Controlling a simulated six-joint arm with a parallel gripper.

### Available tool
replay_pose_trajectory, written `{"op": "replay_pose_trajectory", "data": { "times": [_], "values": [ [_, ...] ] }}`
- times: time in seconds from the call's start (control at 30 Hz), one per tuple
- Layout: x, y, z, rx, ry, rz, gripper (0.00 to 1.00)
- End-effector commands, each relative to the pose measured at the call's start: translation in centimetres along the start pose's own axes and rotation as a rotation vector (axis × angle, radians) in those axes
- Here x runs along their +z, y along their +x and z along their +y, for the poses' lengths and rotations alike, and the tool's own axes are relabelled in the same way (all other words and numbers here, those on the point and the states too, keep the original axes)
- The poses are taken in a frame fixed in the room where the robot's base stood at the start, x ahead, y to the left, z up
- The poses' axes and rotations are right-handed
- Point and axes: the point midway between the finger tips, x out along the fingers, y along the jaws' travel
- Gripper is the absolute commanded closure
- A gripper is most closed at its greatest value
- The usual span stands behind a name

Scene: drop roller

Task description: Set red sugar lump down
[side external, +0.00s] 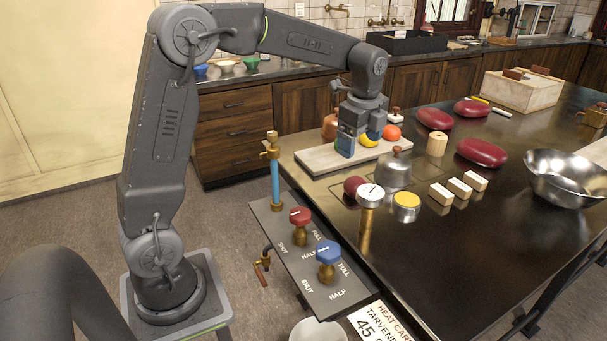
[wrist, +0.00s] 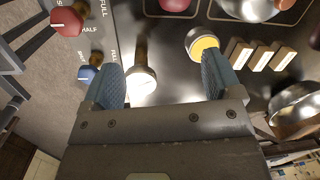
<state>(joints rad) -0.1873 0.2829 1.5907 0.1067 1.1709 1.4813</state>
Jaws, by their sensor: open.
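I cannot make out a red sugar lump in either view. Three pale blocks (side external: 459,187) stand in a row on the dark table top; they also show at the right in the wrist view (wrist: 262,57). A small dark red round thing (side external: 353,186) sits beside the metal dome, partly cut off at the top of the wrist view (wrist: 175,4).
A metal dome (side external: 394,172), a gauge (side external: 370,196) and a yellow-topped tin (side external: 406,204) stand near the table's front. Red (side external: 299,216) and blue (side external: 327,252) valve knobs stand on a side panel. A steel bowl (side external: 565,180) and several dark red ovals (side external: 481,152) lie right.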

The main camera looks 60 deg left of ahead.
Motion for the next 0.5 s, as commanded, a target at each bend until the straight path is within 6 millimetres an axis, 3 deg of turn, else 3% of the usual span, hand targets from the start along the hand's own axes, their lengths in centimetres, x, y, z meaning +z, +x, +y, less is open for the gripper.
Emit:
{"op": "replay_pose_trajectory", "data": {
  "times": [0.03,0.1,0.23,0.33,0.5],
  "values": [
    [-0.6,-1.8,2.0,-0.037,-0.089,0.014,0.16],
    [-1.3,-3.5,4.7,-0.075,-0.233,0.04,0.16],
    [-2.3,-5.8,9.9,-0.137,-0.504,0.105,0.16],
    [-2.9,-6.6,14.0,-0.173,-0.71,0.171,0.16],
    [-3.5,-6.4,20.4,-0.197,-1.035,0.296,0.16]
  ]
}}
